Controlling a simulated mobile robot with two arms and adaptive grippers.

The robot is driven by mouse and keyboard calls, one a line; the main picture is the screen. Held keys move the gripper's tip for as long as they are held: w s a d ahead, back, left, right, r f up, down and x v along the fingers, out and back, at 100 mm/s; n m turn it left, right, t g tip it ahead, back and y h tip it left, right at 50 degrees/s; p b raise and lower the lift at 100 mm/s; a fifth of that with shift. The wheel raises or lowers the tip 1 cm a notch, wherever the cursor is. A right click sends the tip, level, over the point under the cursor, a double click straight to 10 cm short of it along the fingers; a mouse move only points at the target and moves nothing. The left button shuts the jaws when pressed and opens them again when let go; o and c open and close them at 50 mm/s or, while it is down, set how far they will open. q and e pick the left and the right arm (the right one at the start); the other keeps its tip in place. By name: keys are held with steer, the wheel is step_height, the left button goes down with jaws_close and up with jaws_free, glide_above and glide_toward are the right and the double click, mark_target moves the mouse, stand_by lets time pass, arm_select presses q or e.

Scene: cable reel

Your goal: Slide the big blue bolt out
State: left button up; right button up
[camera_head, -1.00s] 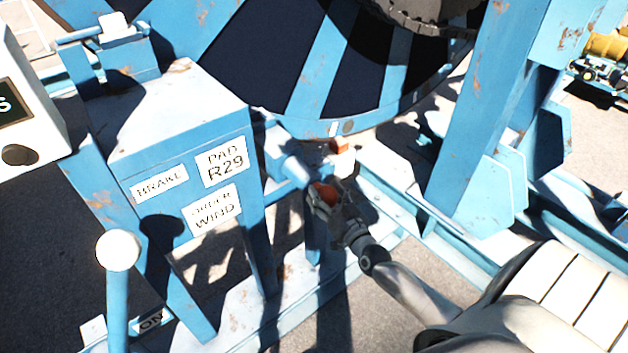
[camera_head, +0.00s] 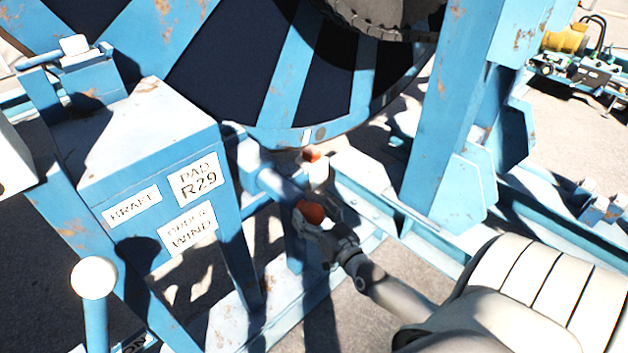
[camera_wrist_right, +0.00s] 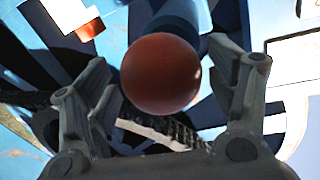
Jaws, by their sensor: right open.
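The big blue bolt (camera_head: 274,184) lies as a thick blue bar under the rim of the reel, beside the brake box. A red-orange ball knob (camera_head: 311,212) sits at its near end. My right gripper (camera_head: 318,222) is at the knob. In the right wrist view the knob (camera_wrist_right: 161,74) lies between the two spread fingers (camera_wrist_right: 160,100), with gaps on both sides, and the blue bolt (camera_wrist_right: 184,20) runs away behind it. My right gripper is open. My left gripper is not in view.
The blue brake box (camera_head: 150,135) with white labels stands left of the bolt. The large reel (camera_head: 300,80) is above it. A blue upright (camera_head: 445,120) stands to the right. A white ball-topped lever (camera_head: 93,278) is at the lower left.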

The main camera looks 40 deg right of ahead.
steer(key=shift+s+a, duration=0.1)
steer(key=shift+s, duration=0.2)
steer(key=s+a, duration=0.1)
steer(key=s, duration=1)
steer(key=shift+s, duration=0.15)
steer(key=shift+a, duration=0.1)
